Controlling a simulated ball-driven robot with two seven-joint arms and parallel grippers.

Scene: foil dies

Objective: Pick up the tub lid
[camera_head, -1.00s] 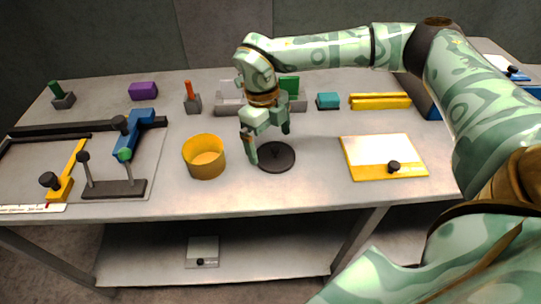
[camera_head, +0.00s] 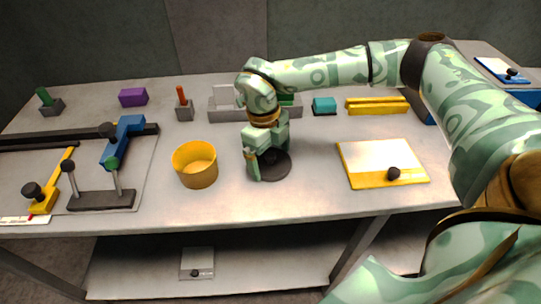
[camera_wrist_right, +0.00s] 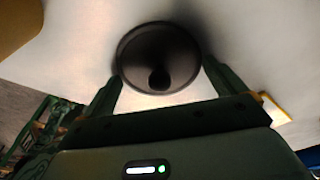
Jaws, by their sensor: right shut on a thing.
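The tub lid (camera_head: 277,170) is a dark round disc with a small knob, lying at the middle of the table. In the right wrist view the lid (camera_wrist_right: 135,50) shows from above, its knob near the lower middle. My right gripper (camera_head: 268,158) is over the lid and shut on it, one finger at its left edge. In the right wrist view the fingers of my right gripper (camera_wrist_right: 160,80) stand on either side of the lid. Whether the lid is clear of the table I cannot tell. My left gripper is out of view.
A yellow open tub (camera_head: 196,179) stands just left of the lid. A yellow-edged white plate with a black knob (camera_head: 375,155) lies to the right. A grey block fixture (camera_head: 228,114) stands behind. The table front is clear.

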